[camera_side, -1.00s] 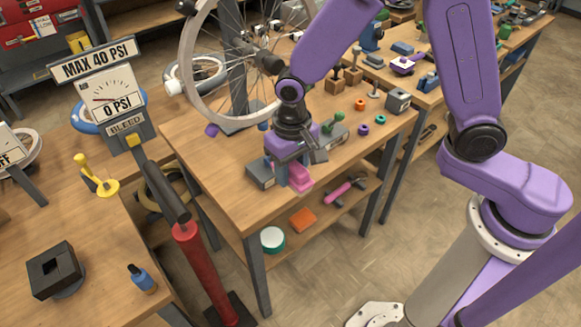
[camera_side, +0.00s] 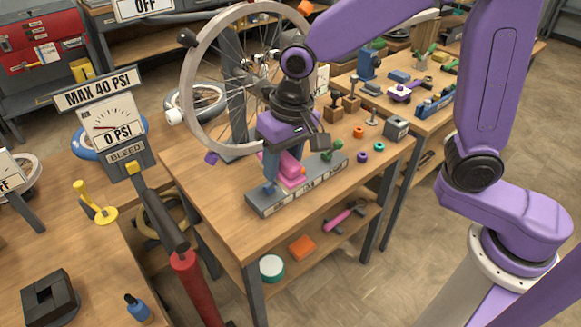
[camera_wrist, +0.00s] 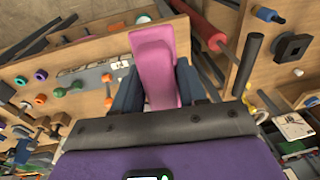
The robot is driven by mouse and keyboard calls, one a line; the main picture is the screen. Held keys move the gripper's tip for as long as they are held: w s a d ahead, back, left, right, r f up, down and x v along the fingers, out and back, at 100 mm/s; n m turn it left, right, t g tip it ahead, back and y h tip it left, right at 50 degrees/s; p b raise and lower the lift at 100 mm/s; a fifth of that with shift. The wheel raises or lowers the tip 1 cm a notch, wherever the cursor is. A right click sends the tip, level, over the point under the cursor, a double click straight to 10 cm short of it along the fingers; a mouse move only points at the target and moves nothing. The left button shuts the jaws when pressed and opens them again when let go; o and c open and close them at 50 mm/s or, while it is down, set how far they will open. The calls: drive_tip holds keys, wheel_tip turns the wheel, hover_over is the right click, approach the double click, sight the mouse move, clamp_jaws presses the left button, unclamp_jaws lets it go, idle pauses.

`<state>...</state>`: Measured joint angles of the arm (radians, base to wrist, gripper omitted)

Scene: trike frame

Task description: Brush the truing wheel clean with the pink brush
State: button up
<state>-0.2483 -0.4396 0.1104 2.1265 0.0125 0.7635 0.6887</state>
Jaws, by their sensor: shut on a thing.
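The truing wheel (camera_side: 196,75), a large spoked wheel with a pale rim, stands upright in its stand at the back left of the wooden bench in the side view. My gripper (camera_side: 281,180) is shut on the pink brush (camera_side: 291,168) just above the grey labelled rack at the bench's front. The brush also shows in the wrist view (camera_wrist: 154,60), between the dark fingers of my gripper (camera_wrist: 157,88). My gripper is in front of and below the wheel, apart from it. The brush's far side is hidden by the fingers.
A pressure gauge post (camera_side: 118,118) stands left of the bench. The bench's front left top is clear.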

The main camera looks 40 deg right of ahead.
drive_tip(key=w+a+f+m+t+y, duration=0.2)
drive_tip(key=w+a+f+t, duration=0.1)
drive_tip(key=w+a, duration=0.4)
drive_tip(key=shift+a+f+t+y, duration=0.4)
drive_tip(key=shift+a+t, duration=0.5)
drive_tip(key=shift+a, duration=0.2)
drive_tip(key=shift+w+a+m+t, duration=0.15)
drive_tip(key=shift+w+m+t, duration=0.2)
drive_tip(key=shift+w, duration=0.2)
drive_tip(key=w+d+r+m+t+h, duration=0.3)
drive_tip(key=w+d+r+m+t, duration=0.3)
drive_tip(key=t, duration=0.6)
approach(210, 146)
drive_tip(key=shift+g, duration=0.25)
drive_tip(key=shift+w+a+r, duration=0.1)
drive_tip(key=shift+w+r, duration=0.05)
drive_tip(key=shift+w, duration=0.9)
drive_tip(key=shift+w+a+r, duration=0.1)
drive_tip(key=shift+w+r, duration=0.05)
drive_tip(key=shift+w, duration=0.9)
drive_tip(key=shift+w, duration=0.95)
